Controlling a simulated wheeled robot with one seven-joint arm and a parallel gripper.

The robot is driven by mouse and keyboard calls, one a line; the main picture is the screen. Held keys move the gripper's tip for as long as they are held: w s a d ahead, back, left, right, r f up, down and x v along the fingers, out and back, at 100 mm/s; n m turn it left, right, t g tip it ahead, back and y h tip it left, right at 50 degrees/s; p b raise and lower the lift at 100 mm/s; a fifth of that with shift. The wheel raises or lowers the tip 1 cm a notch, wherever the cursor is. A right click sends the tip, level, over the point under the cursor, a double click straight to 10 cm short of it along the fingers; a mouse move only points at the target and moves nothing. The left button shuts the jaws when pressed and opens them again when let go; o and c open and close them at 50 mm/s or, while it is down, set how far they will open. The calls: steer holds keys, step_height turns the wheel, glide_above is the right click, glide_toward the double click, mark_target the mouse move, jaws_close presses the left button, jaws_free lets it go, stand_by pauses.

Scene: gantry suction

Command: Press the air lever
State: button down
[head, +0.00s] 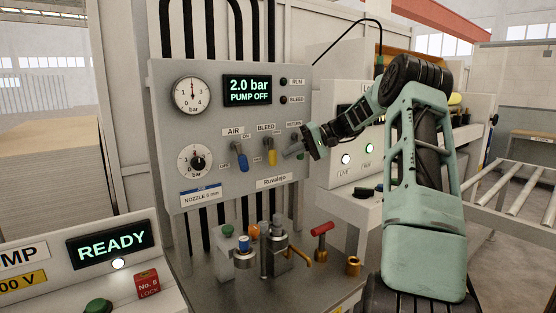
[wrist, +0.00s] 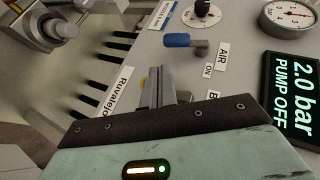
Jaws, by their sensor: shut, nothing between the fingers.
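The air lever (head: 242,163) has a blue handle under the AIR label on the grey panel (head: 212,118). In the head view it hangs down, slightly tilted, with OFF and ON marks beside it. It also shows in the wrist view (wrist: 178,40), beyond my fingertips and apart from them. My gripper (head: 287,153) is shut and empty in front of the panel, right of the yellow bleed lever (head: 272,157). My gripper (wrist: 159,74) hides most of the bleed lever in the wrist view. In the head view it partly covers the return lever area.
The panel display (head: 247,91) reads 2.0 bar, PUMP OFF. An upper gauge (head: 191,95) and a lower knob (head: 196,161) sit left of the levers. Below, valves and a red-handled tool (head: 321,235) stand on a bench. A READY display (head: 110,245) is at lower left.

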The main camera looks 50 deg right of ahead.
steer(key=v, duration=0.3)
steer(key=shift+s+d+f, duration=0.25)
steer(key=shift+d+f, duration=0.05)
steer(key=shift+d, duration=0.05)
